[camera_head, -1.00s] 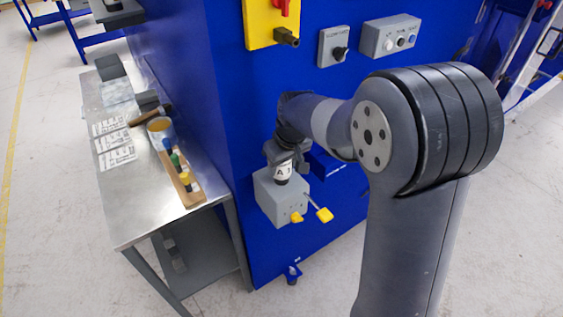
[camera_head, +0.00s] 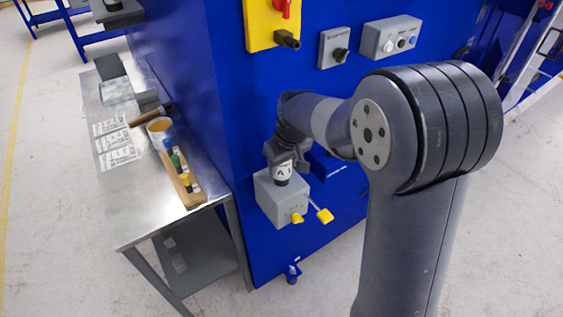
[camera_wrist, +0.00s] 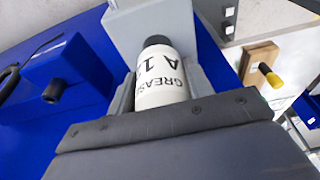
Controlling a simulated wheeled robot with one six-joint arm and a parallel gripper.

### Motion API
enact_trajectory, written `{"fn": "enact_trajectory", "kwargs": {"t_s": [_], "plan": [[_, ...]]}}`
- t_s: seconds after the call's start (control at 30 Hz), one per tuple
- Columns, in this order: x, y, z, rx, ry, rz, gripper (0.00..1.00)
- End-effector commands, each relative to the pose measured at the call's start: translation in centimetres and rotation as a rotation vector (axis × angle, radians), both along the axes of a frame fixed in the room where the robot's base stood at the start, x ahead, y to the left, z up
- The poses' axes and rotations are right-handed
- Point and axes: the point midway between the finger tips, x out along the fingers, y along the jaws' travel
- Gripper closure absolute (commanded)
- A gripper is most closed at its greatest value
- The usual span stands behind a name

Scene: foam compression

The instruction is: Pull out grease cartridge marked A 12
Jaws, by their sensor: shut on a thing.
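The white grease cartridge (camera_head: 283,171) has a dark end cap and a label whose visible part reads "A" in the head view. My gripper (camera_head: 285,158) is shut on the cartridge from above. The cartridge stands roughly upright at the top of a grey box (camera_head: 282,203) on the blue cabinet. I cannot tell whether its dark lower end sits in the box or just touches it. The grey box also shows in the wrist view (camera_wrist: 150,25).
Two yellow-ended parts (camera_head: 324,215) stick out from the box front. A metal table (camera_head: 135,215) on the left holds a wooden rack (camera_head: 187,190), a can (camera_head: 159,128), printed sheets and a hammer-like tool. A control box (camera_head: 390,38) is higher on the blue cabinet (camera_head: 240,100).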

Motion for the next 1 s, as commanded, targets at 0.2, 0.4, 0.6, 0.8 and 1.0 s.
{"fn": "enact_trajectory", "kwargs": {"t_s": [0.2,0.4,0.6,0.8,1.0], "plan": [[0.1,0.1,0.9,0.003,-0.006,0.0,0.82],[0.1,0.1,1.3,0.004,-0.007,0.0,0.82],[0.2,0.1,1.7,0.003,-0.008,0.0,0.82],[0.2,0.1,1.8,0.003,-0.009,0.0,0.82],[0.2,0.1,1.8,0.003,-0.009,0.0,0.82]]}}
